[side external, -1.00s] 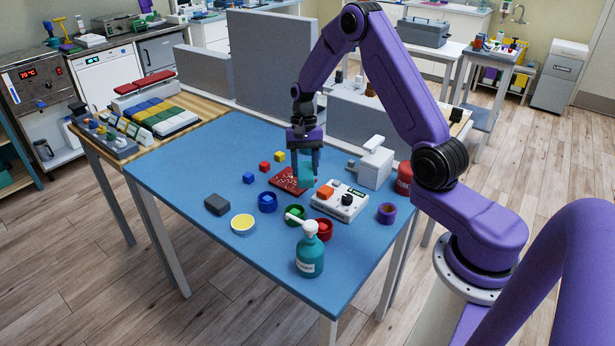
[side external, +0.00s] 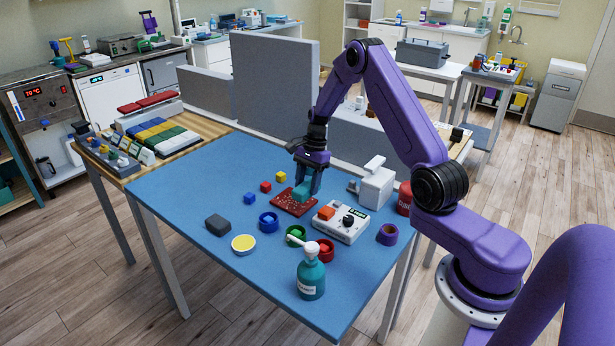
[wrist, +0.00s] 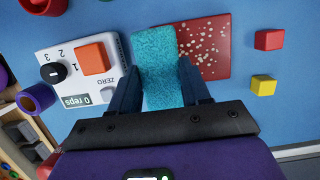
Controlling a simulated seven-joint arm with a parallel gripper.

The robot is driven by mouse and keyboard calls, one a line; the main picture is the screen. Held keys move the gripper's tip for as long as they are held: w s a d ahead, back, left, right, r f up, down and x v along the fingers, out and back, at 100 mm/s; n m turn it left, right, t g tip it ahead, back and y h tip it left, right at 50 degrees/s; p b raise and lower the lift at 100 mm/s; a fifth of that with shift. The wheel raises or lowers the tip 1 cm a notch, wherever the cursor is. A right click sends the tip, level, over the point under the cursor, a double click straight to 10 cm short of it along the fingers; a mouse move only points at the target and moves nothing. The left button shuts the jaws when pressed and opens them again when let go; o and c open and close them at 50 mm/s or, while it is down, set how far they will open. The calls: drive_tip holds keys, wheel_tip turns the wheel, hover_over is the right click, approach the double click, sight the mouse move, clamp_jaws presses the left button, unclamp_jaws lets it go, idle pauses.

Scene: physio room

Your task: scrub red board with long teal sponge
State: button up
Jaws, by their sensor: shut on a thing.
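The red board (side external: 288,206) lies flat on the blue table, with pale specks on its surface. In the wrist view the red board (wrist: 216,62) shows beyond my fingers, its specks spread over the bare part. The long teal sponge (side external: 300,193) is between my fingers and reaches down to the board. In the wrist view the sponge (wrist: 158,68) covers the board's left edge. My gripper (side external: 305,184) is shut on the sponge, over the board's right part. The wrist view shows both fingers of my gripper (wrist: 160,88) along the sponge's sides. Whether the sponge presses on the board is unclear.
A white counter box (side external: 341,222) with an orange block stands right beside the board. Red (side external: 266,187), yellow (side external: 281,177) and blue (side external: 250,198) cubes lie to its left. Coloured rings, a teal pump bottle (side external: 311,274) and a grey block (side external: 218,225) stand nearer the front.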

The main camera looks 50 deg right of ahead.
wheel_tip(320, 180, down, 3)
drive_tip(key=shift+f, duration=0.75)
drive_tip(key=shift+w+r, duration=0.15)
drive_tip(key=shift+w, duration=0.3)
drive_tip(key=shift+c, duration=0.3)
drive_tip(key=shift+w+f, duration=0.2)
drive_tip(key=shift+w, duration=4.65)
drive_tip(key=shift+s, duration=5.45)
drive_tip(key=shift+w+a, duration=0.1)
drive_tip(key=shift+a, duration=0.45)
drive_tip(key=shift+w+a, duration=0.15)
drive_tip(key=shift+w, duration=5.3)
drive_tip(key=shift+s, duration=5.45)
drive_tip(key=shift+r, duration=4.1)
